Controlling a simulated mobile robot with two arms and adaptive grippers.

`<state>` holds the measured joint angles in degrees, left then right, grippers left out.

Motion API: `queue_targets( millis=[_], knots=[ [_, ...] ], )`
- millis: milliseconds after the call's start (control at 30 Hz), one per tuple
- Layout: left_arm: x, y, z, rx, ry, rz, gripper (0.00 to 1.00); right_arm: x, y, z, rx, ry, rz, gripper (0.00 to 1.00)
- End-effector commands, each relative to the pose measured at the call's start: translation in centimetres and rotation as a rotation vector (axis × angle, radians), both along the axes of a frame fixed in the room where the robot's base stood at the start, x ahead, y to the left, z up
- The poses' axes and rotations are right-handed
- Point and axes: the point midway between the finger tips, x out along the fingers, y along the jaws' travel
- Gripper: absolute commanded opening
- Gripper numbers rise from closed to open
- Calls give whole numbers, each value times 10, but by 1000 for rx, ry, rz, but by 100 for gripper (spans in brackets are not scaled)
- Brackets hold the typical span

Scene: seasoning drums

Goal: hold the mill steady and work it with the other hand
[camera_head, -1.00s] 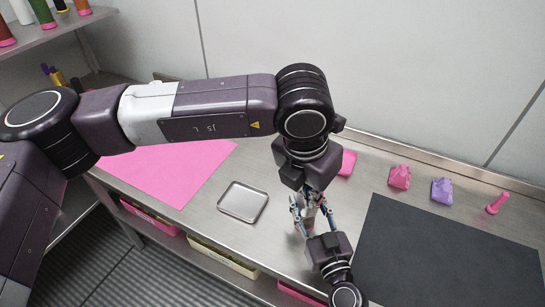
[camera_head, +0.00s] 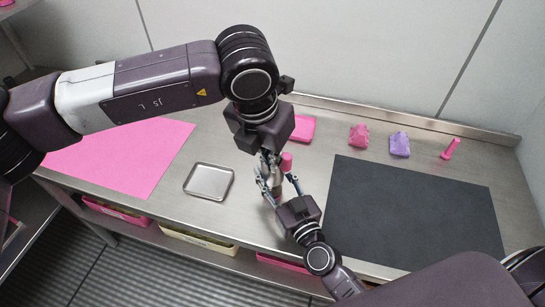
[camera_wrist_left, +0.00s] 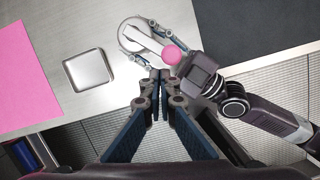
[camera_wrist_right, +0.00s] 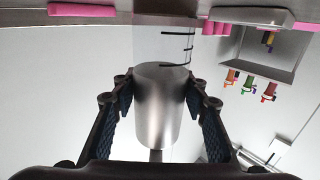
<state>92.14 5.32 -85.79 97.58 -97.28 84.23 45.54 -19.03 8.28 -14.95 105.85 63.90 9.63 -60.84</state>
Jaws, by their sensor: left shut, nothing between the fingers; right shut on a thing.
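The mill is a metal cylinder (camera_wrist_right: 157,105) with a clear part bearing black marks (camera_wrist_right: 163,42); the right wrist view shows it upside down. Its pink knob (camera_head: 286,162) shows in the head view and in the left wrist view (camera_wrist_left: 172,54). My right gripper (camera_head: 280,185) is shut on the mill's metal body, with fingers on both sides (camera_wrist_right: 158,88). My left gripper (camera_head: 267,158) is above the mill, shut and empty. Its fingertips (camera_wrist_left: 160,74) are close beside the knob; I cannot tell if they touch. The gripper fingers hide much of the mill in the head view.
A metal tray (camera_head: 209,181) and a pink mat (camera_head: 125,157) lie left of the mill. A black mat (camera_head: 415,210) lies right. Behind are a pink block (camera_head: 303,128), a pink bag (camera_head: 359,135), a purple bag (camera_head: 400,144) and a pink pestle-like piece (camera_head: 450,148).

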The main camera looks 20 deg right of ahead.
Motion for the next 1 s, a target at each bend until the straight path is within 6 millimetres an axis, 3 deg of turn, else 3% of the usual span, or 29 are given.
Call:
queue_targets(
  millis=[233, 400, 600, 800, 1000],
  knots=[
    [-28, 22, 0, 0, -1, -3, 0, 0, 0, -1, 0, 1, -1, 4],
    [-34, 26, 43, -3, -5, 1, 0, 0, 0, -1, 0, 1, 0, 4],
    [-42, 31, 79, -2, -3, 0, 0, 0, 0, -1, 0, 1, 0, 4],
    [-46, 34, 95, -1, -1, 1, 0, 0, 0, -1, 0, 1, -1, 4],
    [-47, 34, 97, 0, 0, 0, 0, 0, 0, -1, 0, 1, -1, 4]
  ],
)
